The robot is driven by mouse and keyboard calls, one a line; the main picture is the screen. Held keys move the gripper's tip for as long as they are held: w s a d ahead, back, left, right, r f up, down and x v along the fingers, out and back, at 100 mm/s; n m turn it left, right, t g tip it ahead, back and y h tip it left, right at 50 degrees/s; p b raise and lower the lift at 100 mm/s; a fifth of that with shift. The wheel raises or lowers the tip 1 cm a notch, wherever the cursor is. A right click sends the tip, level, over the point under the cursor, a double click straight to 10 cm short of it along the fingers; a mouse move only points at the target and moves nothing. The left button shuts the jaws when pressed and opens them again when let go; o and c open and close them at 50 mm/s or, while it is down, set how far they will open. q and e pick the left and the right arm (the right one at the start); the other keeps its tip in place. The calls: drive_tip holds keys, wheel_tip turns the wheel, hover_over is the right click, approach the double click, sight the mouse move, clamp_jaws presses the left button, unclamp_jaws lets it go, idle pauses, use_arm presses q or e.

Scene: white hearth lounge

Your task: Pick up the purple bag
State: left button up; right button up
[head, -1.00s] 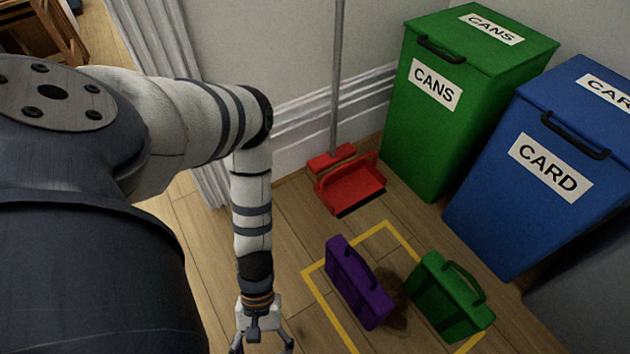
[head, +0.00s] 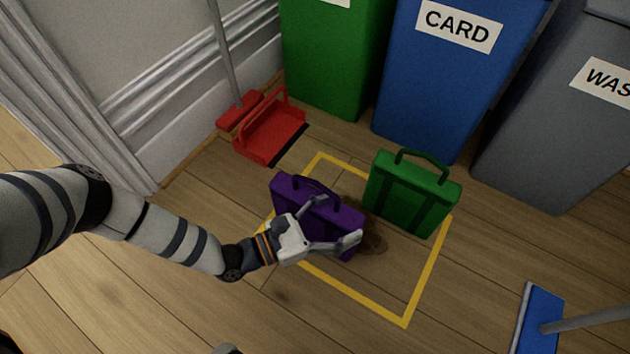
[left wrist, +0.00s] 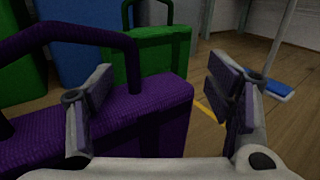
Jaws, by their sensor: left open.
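The purple bag (head: 300,206) stands upright on the floor at the left edge of the yellow taped square, its handle on top. In the left wrist view the purple bag (left wrist: 140,108) fills the left and middle, with its handle arching at upper left. My left gripper (head: 343,219) is open at the bag's near side, partly covering its right half. In the left wrist view the left finger of the gripper (left wrist: 170,95) overlaps the bag and the right finger is beyond the bag's right end. I cannot tell whether it touches.
A green bag (head: 405,200) stands just right of the purple one. A red dustpan (head: 268,135), green bin (head: 330,60), blue bin (head: 425,90) and grey bin (head: 540,130) stand behind. A blue mop (head: 541,318) lies at lower right. The yellow taped square (head: 350,294) is clear in front.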

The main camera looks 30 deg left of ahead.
sight(357, 214)
use_arm(q)
drive_tip(key=b+x, duration=0.1)
drive_tip(key=x, duration=0.3)
drive_tip(key=shift+w+d, duration=0.1)
drive_tip(key=shift+w, duration=0.1)
drive_tip(key=shift+s, duration=0.1)
clamp_jaws()
